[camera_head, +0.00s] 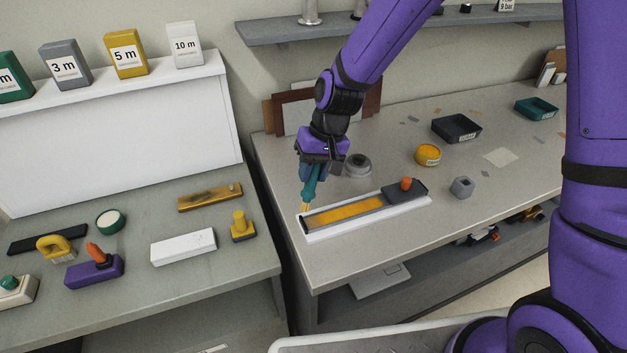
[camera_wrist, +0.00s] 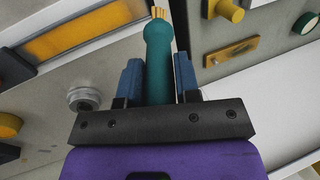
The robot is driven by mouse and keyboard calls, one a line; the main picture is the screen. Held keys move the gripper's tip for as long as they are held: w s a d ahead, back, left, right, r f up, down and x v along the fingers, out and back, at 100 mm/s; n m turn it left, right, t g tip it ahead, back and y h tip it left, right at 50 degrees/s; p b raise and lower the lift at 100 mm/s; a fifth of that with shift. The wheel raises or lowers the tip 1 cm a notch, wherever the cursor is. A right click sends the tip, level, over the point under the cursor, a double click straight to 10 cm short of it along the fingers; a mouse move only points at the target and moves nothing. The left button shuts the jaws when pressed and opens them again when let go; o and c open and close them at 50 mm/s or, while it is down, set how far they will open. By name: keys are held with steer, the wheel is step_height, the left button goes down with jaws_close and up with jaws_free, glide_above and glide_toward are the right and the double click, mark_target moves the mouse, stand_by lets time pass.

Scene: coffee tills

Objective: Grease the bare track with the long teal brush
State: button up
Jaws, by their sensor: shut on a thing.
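My gripper (camera_head: 316,167) is shut on the teal brush (camera_head: 310,184), which points bristles down in the head view. In the wrist view the teal handle (camera_wrist: 158,70) sits between my blue fingers, with tan bristles at its far end. The bristle tip is at the left end of the track (camera_head: 350,214), close to its edge; I cannot tell whether it touches. The track has a white frame and a long amber-yellow strip, with a dark block and an orange knob (camera_head: 406,184) at its right end. The strip also shows in the wrist view (camera_wrist: 85,33).
A round grey piece (camera_head: 357,165) stands behind the track. A gap separates the left bench, which holds a yellow plate (camera_head: 210,197) and a white block (camera_head: 183,246).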

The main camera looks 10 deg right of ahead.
steer(key=shift+r, duration=1.35)
steer(key=shift+f, duration=0.1)
steer(key=shift+f, duration=0.4)
